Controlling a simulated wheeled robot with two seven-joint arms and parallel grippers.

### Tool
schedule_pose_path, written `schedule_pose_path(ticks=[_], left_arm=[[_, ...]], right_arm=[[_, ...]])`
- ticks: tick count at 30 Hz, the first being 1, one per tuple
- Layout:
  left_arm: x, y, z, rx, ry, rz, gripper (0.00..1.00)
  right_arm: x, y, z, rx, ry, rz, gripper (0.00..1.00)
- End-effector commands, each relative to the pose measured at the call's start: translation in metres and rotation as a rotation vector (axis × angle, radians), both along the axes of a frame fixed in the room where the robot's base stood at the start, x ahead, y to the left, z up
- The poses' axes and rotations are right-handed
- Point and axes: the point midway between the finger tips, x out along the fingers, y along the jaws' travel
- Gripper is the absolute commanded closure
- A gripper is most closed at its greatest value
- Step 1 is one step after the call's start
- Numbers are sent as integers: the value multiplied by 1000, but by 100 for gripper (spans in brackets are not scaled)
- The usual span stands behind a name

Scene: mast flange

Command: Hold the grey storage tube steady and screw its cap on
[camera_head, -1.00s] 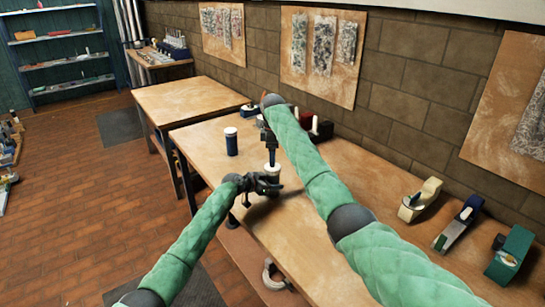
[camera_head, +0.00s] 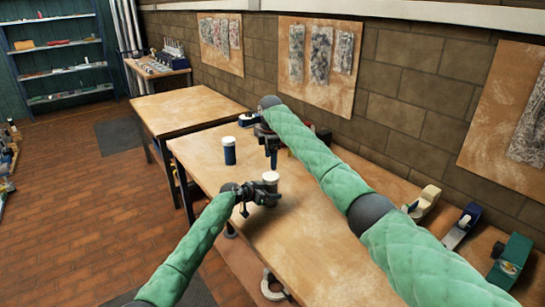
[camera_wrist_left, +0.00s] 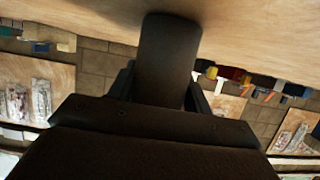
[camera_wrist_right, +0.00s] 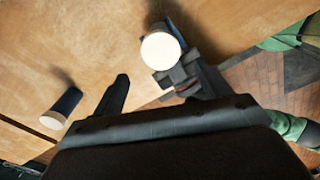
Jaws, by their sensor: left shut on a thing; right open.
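My left gripper (camera_head: 262,192) is shut on the grey tube and holds it upright above the table's front edge. The tube looks like a dark cylinder (camera_wrist_left: 167,65) in the left wrist view. A white cap (camera_head: 270,177) sits at the tube's top; its round top face also shows in the right wrist view (camera_wrist_right: 160,50). I cannot tell how tightly it is seated. My right gripper (camera_head: 272,166) points down just beyond the cap, with its fingers apart and apparently empty. In the right wrist view, the cap lies ahead of the spread fingers.
A blue tube with a white lid (camera_head: 229,152) stands on the workbench (camera_head: 310,235), left of the held tube. Tape dispensers (camera_head: 455,228) stand along the right back. The bench's front middle is clear. A second table (camera_head: 190,107) stands beyond.

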Motion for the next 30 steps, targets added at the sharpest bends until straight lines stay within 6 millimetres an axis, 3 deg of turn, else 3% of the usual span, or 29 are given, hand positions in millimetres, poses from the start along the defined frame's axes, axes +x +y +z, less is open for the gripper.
schedule_pose_path(ticks=[10, 24, 30], left_arm=[[0, 0, 1, -1, -1, 0, 100], [0, 0, 1, -1, -1, 0, 100], [0, 0, 1, -1, -1, 0, 100]], right_arm=[[0, 0, -8, 0, 1, -2, 24], [0, 0, -68, -1, 1, -2, 24], [0, 0, -79, -1, 0, -2, 24]])
